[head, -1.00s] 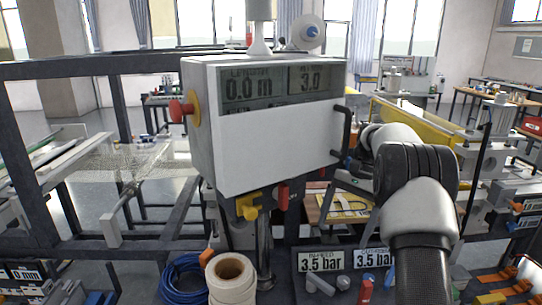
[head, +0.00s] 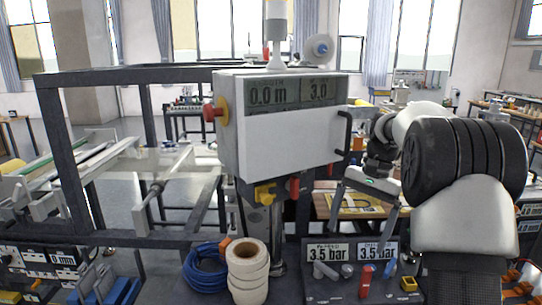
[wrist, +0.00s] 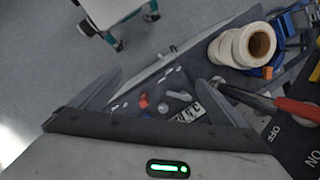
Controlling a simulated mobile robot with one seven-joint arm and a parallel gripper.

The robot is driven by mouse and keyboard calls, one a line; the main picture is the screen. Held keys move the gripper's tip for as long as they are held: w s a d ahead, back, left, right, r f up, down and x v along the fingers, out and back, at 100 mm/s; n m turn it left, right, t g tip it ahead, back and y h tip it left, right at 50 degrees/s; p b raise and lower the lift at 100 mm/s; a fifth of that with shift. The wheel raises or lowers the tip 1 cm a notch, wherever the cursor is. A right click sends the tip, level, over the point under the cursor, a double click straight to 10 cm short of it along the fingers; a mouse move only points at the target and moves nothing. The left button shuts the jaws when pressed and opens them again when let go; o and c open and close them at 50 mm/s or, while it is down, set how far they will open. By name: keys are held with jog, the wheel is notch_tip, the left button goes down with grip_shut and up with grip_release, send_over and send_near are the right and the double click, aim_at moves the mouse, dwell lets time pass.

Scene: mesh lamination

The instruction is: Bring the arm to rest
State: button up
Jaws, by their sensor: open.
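My gripper (head: 360,208) is in the right half of the head view, just right of the white control box. Its two grey fingers point down and stand apart, with nothing between them. My arm bends down to it from the right edge. In the wrist view my gripper (wrist: 160,82) shows its two fingers spread wide, with a green light on its body. Past the fingers lies a dark panel with small knobs and a pressure display. No finger visibly touches anything.
The control box (head: 285,143) with a red stop button (head: 211,113) stands close left of my gripper. Below are white tape rolls (head: 247,270), a blue hose coil (head: 205,268) and the pressure panel (head: 350,287). A dark frame (head: 75,155) fills the left.

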jog(key=s+a+r+n+t+h, duration=0.1)
jog(key=s+a+r+n+t, duration=0.15)
jog(key=s+r, duration=0.5)
jog(key=s+a+n+t+p, duration=0.1)
jog(key=s+a+n+t, duration=0.1)
jog(key=s, duration=0.8)
jog(key=s+a+n+t+h+p, duration=0.1)
jog(key=s+a+n+t, duration=0.1)
jog(key=s, duration=0.8)
jog(key=shift+a+n+t, duration=0.35)
jog(key=shift+a+n, duration=0.05)
jog(key=shift+n, duration=0.45)
jog(key=shift+s+d+r, duration=0.1)
